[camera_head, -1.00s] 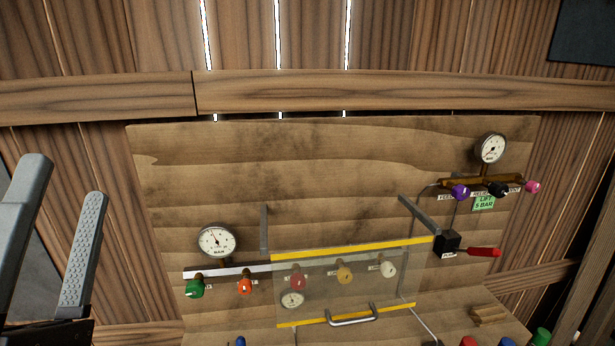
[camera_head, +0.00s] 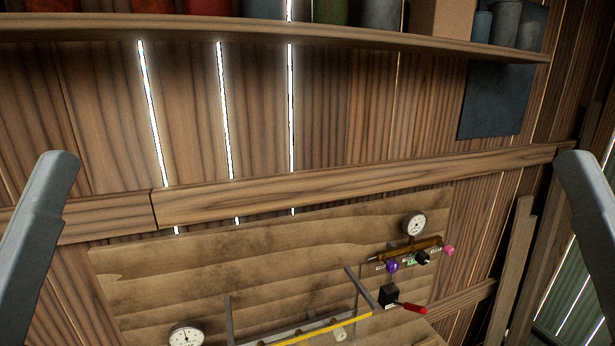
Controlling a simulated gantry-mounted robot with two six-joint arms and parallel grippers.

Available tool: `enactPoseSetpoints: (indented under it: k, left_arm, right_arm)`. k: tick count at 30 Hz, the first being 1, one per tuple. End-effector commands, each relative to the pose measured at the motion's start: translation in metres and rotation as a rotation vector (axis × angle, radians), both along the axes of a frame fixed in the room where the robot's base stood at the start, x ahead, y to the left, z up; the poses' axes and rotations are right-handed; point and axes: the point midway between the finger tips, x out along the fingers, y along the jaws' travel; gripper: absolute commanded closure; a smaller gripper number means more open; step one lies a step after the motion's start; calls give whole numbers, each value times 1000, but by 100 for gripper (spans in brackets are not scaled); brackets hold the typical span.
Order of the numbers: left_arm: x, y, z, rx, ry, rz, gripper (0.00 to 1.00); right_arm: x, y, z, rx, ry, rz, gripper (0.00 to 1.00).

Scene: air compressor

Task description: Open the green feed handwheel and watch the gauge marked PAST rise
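The green feed handwheel is out of view below the picture's lower edge. A white round gauge (camera_head: 187,336) is cut off at the bottom; its label is not readable. A second gauge (camera_head: 414,224) sits at the right above a brass manifold with a purple knob (camera_head: 393,266), a black knob (camera_head: 422,257) and a pink knob (camera_head: 448,250). I cannot tell which gauge is marked PAST. Neither visible finger touches anything.
A guard with a yellow edge (camera_head: 320,328) and grey side arms stands out from the wooden panel (camera_head: 250,262). A red lever (camera_head: 412,308) on a black block is to its right. A shelf (camera_head: 330,36) with cans crosses the top.

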Motion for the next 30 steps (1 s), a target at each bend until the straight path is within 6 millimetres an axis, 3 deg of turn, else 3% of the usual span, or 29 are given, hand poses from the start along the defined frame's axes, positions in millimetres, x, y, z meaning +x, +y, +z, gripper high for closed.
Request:
enactPoseSetpoints:
  k: [1, 4, 30]
  left_arm:
    - [0, 0, 30, 0, 1, 0, 21]
    - [0, 0, 42, 0, 1, 0, 21]
    - [0, 0, 40, 0, 0, 0, 21]
  right_arm:
    - [0, 0, 30, 0, 1, 0, 50]
    - [0, 0, 42, 0, 1, 0, 50]
    - [0, 0, 39, 0, 1, 0, 50]
